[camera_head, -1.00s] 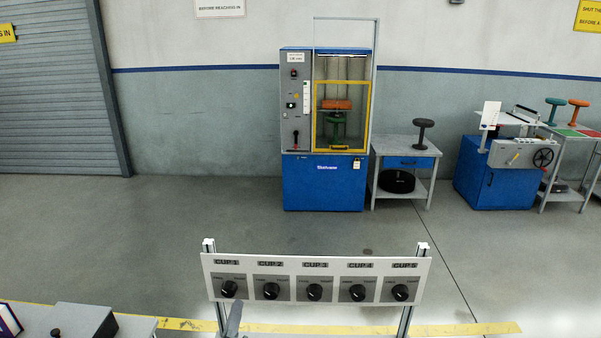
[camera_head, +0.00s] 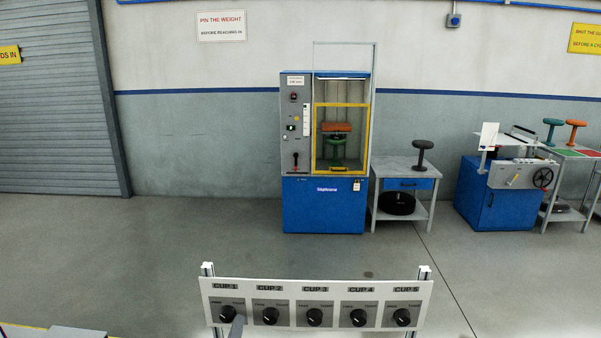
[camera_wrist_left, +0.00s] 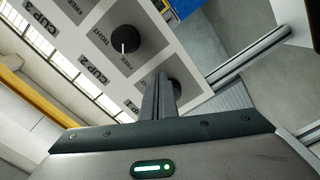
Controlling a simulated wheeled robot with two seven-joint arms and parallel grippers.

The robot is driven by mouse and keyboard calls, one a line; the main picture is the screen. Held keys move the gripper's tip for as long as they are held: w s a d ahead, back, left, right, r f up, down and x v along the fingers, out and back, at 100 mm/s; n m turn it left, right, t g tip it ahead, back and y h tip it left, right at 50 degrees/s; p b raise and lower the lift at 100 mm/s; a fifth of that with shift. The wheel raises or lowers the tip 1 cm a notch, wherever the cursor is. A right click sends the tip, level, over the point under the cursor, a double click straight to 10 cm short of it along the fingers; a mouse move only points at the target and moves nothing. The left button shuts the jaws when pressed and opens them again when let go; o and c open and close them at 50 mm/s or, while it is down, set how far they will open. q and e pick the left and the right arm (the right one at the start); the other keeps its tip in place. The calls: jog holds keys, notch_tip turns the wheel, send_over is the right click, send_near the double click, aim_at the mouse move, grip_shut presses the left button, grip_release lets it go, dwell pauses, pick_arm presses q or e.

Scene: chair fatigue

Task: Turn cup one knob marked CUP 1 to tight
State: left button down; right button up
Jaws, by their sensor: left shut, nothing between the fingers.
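The cup one knob (camera_head: 227,313) is a black round knob on the white panel (camera_head: 315,290), below the CUP 1 label (camera_head: 226,286) at the panel's left end. Its plate has a word on each side; the right one reads TIGHT in the wrist view's neighbouring plate. My left gripper (camera_head: 238,322) is shut and empty, its tip at the knob's lower right. In the left wrist view the shut fingers (camera_wrist_left: 158,97) partly cover the cup one knob (camera_wrist_left: 175,89). I cannot tell whether they touch it or where it points. My right gripper is not in view.
Similar knobs for CUP 2 (camera_head: 270,316) through CUP 5 sit to the right on the panel, which stands on metal posts. A blue test machine (camera_head: 323,205) stands behind, with a grey side table (camera_head: 405,170) beside it. The floor between is clear.

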pick_arm(q)
jog(key=shift+a+f, duration=0.3)
jog(key=shift+f, duration=0.05)
dwell(0.6)
jog(key=shift+a+f+p, duration=0.2)
jog(key=shift+f+p, duration=0.1)
jog(key=shift+p, duration=0.1)
jog(key=shift+a+f, duration=0.1)
jog(key=shift+f, duration=0.05)
jog(key=shift+w+a+f+p, duration=0.1)
jog(key=shift+a+f+p, duration=0.15)
jog(key=shift+a+p, duration=0.1)
dwell(0.3)
jog(key=shift+d+f, duration=0.1)
jog(key=shift+d, duration=0.05)
jog(key=shift+d+f, duration=0.1)
jog(key=shift+f, duration=0.15)
dwell(0.4)
